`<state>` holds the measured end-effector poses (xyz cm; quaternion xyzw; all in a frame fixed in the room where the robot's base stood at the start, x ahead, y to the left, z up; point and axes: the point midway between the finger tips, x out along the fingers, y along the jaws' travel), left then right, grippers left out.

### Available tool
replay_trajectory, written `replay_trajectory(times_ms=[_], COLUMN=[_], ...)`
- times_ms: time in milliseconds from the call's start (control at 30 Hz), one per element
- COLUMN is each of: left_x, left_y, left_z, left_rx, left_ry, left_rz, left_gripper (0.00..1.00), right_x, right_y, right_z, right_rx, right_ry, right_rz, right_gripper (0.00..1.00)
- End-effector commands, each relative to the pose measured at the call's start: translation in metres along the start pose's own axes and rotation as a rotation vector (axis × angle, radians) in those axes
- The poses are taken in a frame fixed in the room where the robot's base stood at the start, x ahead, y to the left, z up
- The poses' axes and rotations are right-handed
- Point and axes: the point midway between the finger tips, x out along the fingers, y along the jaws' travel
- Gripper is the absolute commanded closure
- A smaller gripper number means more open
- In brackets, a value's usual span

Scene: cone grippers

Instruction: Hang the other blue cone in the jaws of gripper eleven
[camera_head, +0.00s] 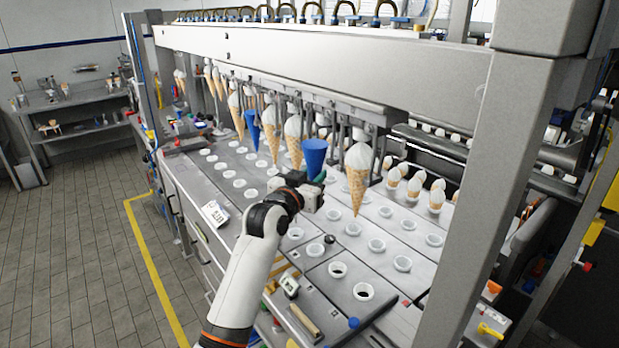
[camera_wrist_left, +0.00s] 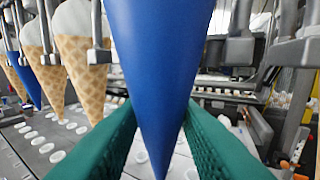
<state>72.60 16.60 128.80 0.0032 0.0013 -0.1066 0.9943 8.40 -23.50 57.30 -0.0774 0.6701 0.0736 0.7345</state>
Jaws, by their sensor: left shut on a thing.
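A blue cone (camera_head: 314,156) is held point down by my left gripper (camera_head: 315,182). In the left wrist view the same blue cone (camera_wrist_left: 157,70) fills the middle, between the two green fingers (camera_wrist_left: 155,140). Its top runs out of that view. Another blue cone (camera_head: 253,128) hangs farther left in the row of machine grippers; it also shows in the left wrist view (camera_wrist_left: 27,75). Ice cream cones hang on both sides of the held cone, the nearest one (camera_head: 357,180) to its right. I cannot read which jaws are number eleven. My right gripper is out of view.
A steel deck with rows of white-rimmed holes (camera_head: 363,291) lies under the hanging row. A long grey beam (camera_head: 300,60) runs above it, and a thick post (camera_head: 490,200) stands at the right. More cones (camera_head: 437,193) stand behind. A floor aisle is at left.

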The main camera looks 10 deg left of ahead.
Motion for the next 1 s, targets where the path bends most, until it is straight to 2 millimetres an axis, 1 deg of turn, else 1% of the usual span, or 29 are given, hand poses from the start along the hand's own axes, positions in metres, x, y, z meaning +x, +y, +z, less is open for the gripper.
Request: replay_trajectory(times_ms=[700, 1000], left_x=[0.023, 0.026], left_y=[-0.011, -0.012], left_z=[0.001, 0.001], left_rx=[0.000, 0.000], left_ry=[-0.002, -0.002], left_rz=[0.000, 0.000], left_gripper=[0.88, 0.88], right_x=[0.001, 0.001], right_y=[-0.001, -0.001], right_z=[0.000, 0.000], right_rx=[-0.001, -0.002], right_ry=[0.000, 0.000], right_rz=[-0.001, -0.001], right_gripper=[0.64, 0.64])
